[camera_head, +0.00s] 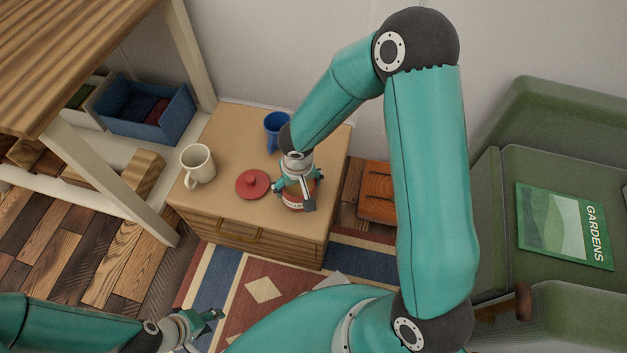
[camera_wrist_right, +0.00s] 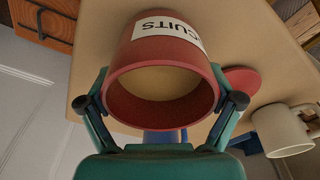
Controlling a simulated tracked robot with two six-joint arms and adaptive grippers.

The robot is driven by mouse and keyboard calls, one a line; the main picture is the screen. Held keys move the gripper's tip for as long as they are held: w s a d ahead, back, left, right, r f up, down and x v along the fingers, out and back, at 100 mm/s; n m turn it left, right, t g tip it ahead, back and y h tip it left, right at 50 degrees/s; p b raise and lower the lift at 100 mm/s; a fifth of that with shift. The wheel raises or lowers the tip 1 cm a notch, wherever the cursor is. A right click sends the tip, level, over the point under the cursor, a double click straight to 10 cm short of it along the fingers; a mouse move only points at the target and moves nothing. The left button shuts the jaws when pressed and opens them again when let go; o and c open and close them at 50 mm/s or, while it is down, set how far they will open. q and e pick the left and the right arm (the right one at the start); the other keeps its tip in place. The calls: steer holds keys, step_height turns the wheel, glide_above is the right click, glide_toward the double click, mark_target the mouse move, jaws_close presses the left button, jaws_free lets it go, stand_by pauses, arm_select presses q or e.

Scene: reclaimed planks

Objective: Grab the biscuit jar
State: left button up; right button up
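The biscuit jar (camera_head: 294,202) is red with a white label and stands without its lid near the front right of a low wooden cabinet. In the right wrist view the open jar (camera_wrist_right: 162,97) shows its empty-looking inside and part of its label. My right gripper (camera_head: 296,192) comes down over it from above. In the wrist view its fingers (camera_wrist_right: 160,85) lie against opposite sides of the jar, with no clear gap. My left gripper (camera_head: 205,328) is low at the left, empty, with its fingers apart, far from the jar.
A red lid (camera_head: 253,184) lies left of the jar. A cream mug (camera_head: 198,165) and a blue mug (camera_head: 276,131) also stand on the cabinet top (camera_head: 225,206). A wooden table (camera_head: 75,50) is at left. A green armchair (camera_head: 500,200) with a book (camera_head: 562,228) is at right.

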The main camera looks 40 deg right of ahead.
steer(key=c, duration=0.8)
steer(key=shift+r, duration=0.2)
